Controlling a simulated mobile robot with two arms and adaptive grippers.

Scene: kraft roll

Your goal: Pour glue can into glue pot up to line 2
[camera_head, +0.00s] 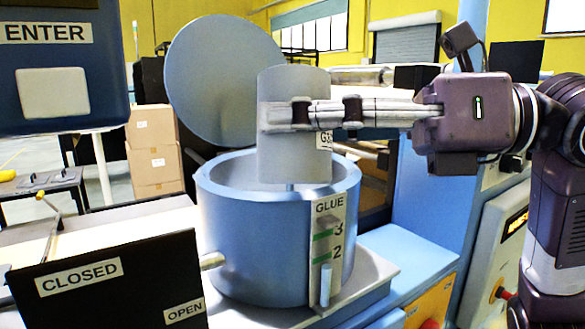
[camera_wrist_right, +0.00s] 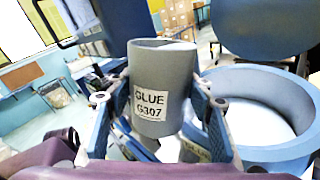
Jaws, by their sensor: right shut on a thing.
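The grey glue can (camera_head: 293,85) is in my right gripper (camera_head: 285,116), above the open glue pot (camera_head: 250,240). In the right wrist view the can (camera_wrist_right: 163,65) has a "GLUE G307" label and stands between the two fingers, looking close to upright. A thin pale strip shows under the can in the head view; I cannot tell whether it is glue. The pot's gauge (camera_head: 328,250) has green marks at 3 and 2, with a light blue piece below 2. White shows inside the pot (camera_wrist_right: 285,150) in the wrist view. My left gripper is not in view.
A round blue lid (camera_head: 225,80) stands raised behind the pot. A black panel (camera_head: 105,285) marked CLOSED and OPEN is at front left. A blue box marked ENTER (camera_head: 60,60) is at upper left. Cardboard boxes (camera_head: 153,150) stand behind.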

